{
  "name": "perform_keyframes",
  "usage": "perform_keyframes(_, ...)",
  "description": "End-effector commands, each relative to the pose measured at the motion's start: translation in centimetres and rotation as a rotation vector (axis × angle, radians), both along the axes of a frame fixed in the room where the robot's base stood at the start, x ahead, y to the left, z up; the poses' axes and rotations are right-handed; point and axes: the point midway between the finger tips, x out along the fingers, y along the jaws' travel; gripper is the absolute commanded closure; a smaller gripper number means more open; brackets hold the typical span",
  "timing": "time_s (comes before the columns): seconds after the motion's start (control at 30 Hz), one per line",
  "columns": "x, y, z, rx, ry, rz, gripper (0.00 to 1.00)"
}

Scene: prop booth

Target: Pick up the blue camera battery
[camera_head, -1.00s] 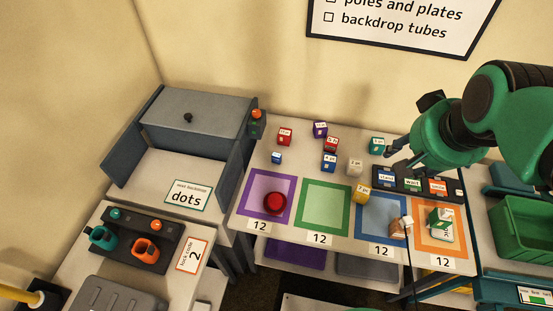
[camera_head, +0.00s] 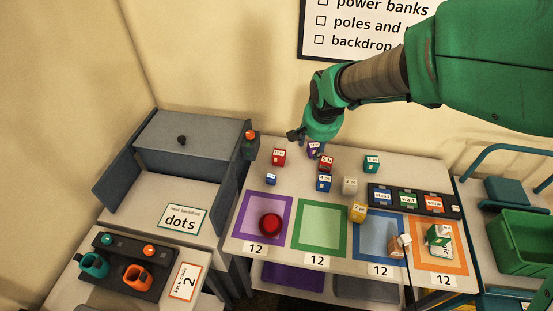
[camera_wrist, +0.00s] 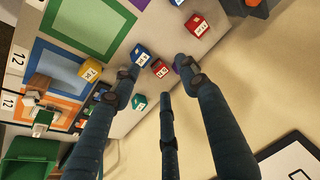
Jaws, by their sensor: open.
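Two blue blocks stand on the table in the head view: a small one (camera_head: 271,180) at the left, and a larger labelled one (camera_head: 324,182) in front of a red block (camera_head: 326,163). I cannot tell which is the camera battery. The larger one shows in the wrist view (camera_wrist: 140,56), beside my left finger's tip; a small blue edge (camera_wrist: 175,2) shows at the top. My gripper (camera_head: 308,142) is above the back of the table, over a purple block (camera_head: 314,150) that it partly hides. In the wrist view its fingers (camera_wrist: 158,76) are spread and empty.
A dark button panel (camera_head: 412,200) lies right. The green square (camera_head: 320,228) is clear.

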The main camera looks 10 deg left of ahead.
Motion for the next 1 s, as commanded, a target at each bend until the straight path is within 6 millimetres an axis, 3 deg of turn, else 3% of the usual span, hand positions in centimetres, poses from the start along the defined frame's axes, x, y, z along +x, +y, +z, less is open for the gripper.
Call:
perform_keyframes(0.3,3.1,7.9,-9.4,0.013,0.046,-0.01,0.56)
perform_keyframes(0.5,3.8,11.8,-14.3,0.021,0.064,-0.02,0.56)
perform_keyframes(0.7,3.9,13.5,-16.6,0.026,0.071,-0.025,0.56)
perform_keyframes(1.0,3.9,13.6,-16.8,0.026,0.072,-0.026,0.56)
